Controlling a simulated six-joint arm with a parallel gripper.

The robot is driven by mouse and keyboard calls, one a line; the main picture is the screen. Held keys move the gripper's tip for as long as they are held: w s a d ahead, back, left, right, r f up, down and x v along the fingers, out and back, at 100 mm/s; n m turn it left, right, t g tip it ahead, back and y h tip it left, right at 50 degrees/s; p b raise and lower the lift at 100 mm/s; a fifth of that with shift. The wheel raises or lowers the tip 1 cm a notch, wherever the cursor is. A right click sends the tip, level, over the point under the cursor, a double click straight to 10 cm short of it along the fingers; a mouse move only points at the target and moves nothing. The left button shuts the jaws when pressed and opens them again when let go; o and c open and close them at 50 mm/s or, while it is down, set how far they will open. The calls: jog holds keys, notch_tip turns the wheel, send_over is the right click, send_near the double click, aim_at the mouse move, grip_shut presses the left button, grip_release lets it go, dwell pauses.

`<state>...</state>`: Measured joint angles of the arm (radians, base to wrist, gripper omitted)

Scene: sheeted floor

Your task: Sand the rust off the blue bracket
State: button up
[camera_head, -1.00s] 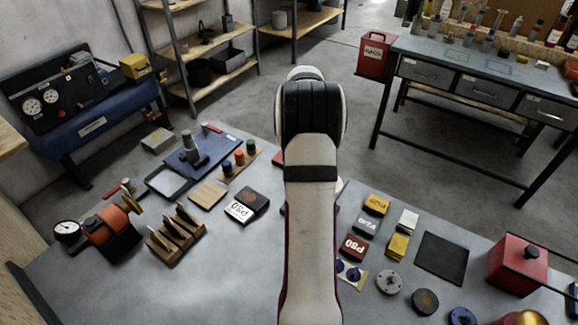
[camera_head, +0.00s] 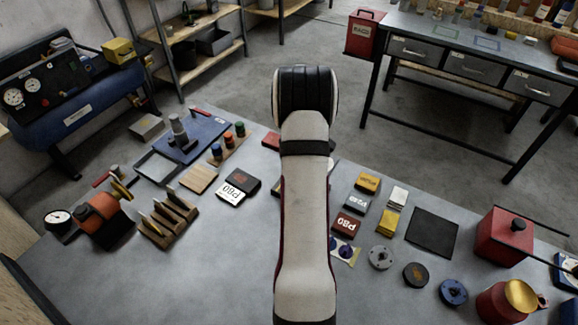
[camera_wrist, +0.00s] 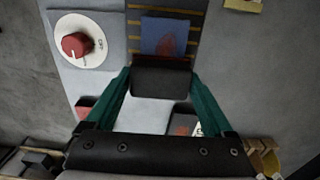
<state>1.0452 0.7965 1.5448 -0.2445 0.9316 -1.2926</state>
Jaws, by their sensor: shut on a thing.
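The blue bracket (camera_wrist: 152,36) shows in the wrist view as a flat blue piece with a reddish-brown rust patch (camera_wrist: 167,45) on its lower right. It lies on a dark board with yellow stripes (camera_wrist: 188,22). My gripper (camera_wrist: 160,88) has green fingers and is shut on a dark block (camera_wrist: 160,78), which looks like a sanding block. The block is just below the bracket in the picture and covers part of the board. I cannot tell whether it touches the bracket. In the head view my arm hides the gripper, block and bracket.
A red knob on a white dial (camera_wrist: 90,52) is left of the board. In the head view, P80-marked blocks (camera_head: 347,225), a black mat (camera_head: 432,232), discs (camera_head: 381,257) and a red box (camera_head: 502,238) stand to the right. A wooden rack (camera_head: 168,218) is left. The front-left bench is clear.

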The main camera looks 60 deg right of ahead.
jog(key=shift+s, duration=2.95)
jog(key=shift+w, duration=4.3)
notch_tip(320, 180, up, 8)
jog(key=w+a+r, duration=0.4)
jog(key=w+a, duration=0.1)
jog(key=a, duration=0.3)
jog(key=w+a+r, duration=0.4)
jog(key=w+a, duration=0.1)
jog(key=a, duration=0.4)
jog(key=a+r, duration=0.4)
jog(key=a, duration=0.7)
jog(key=s+a+r, duration=0.1)
jog(key=a+r, duration=0.2)
jog(key=a, duration=0.8)
jog(key=shift+s+a+r, duration=0.15)
jog(key=shift+a+r, duration=0.2)
